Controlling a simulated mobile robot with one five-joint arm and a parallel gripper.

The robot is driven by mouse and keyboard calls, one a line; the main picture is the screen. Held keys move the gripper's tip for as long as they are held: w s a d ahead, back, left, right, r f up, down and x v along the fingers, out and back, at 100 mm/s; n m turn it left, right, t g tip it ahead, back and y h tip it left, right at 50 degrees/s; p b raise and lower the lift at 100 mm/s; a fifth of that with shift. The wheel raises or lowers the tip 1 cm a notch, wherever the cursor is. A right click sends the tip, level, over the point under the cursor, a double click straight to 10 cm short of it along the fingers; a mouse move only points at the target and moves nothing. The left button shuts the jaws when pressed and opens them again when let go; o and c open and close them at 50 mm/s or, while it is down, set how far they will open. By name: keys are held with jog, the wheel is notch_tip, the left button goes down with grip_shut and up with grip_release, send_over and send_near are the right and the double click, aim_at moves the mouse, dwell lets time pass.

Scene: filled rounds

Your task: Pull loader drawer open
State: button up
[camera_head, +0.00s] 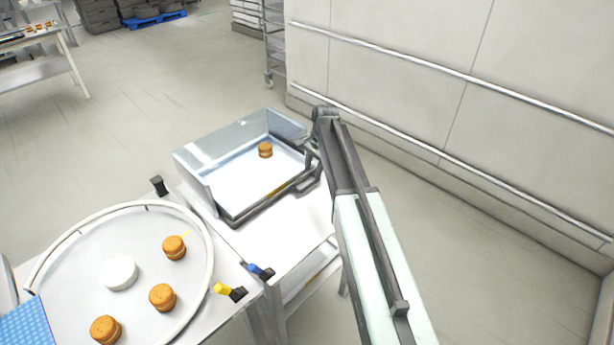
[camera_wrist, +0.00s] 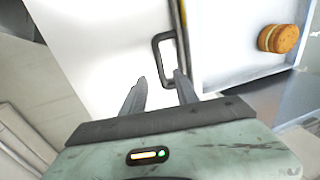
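The loader drawer (camera_head: 245,182) is a pale tray with a dark front edge, set in a clear-walled housing (camera_head: 205,160) on a white table. A dark loop handle (camera_wrist: 157,58) sticks out from its front and also shows in the head view (camera_head: 308,184). One orange-brown filled round (camera_head: 265,149) lies in the tray; it also shows in the wrist view (camera_wrist: 278,39). My gripper (camera_wrist: 161,76) is open at the handle, one finger on each side of its outer bar, with gaps visible.
A round white-rimmed table (camera_head: 207,245) at lower left holds several filled rounds (camera_head: 162,297) and a white disc (camera_head: 119,273). Blue (camera_head: 261,271) and yellow (camera_head: 229,291) levers stand at its edge. A railed wall (camera_head: 400,90) is at right. Floor between is clear.

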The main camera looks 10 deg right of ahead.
aim_at(309, 185)
jog(key=f+b, duration=0.5)
jog(key=w+a+f+b, duration=0.1)
jog(key=f+b, duration=0.1)
jog(key=f, duration=0.1)
jog(key=shift+b, duration=0.3)
jog(key=shift+r, duration=0.2)
grip_shut()
dwell(0.8)
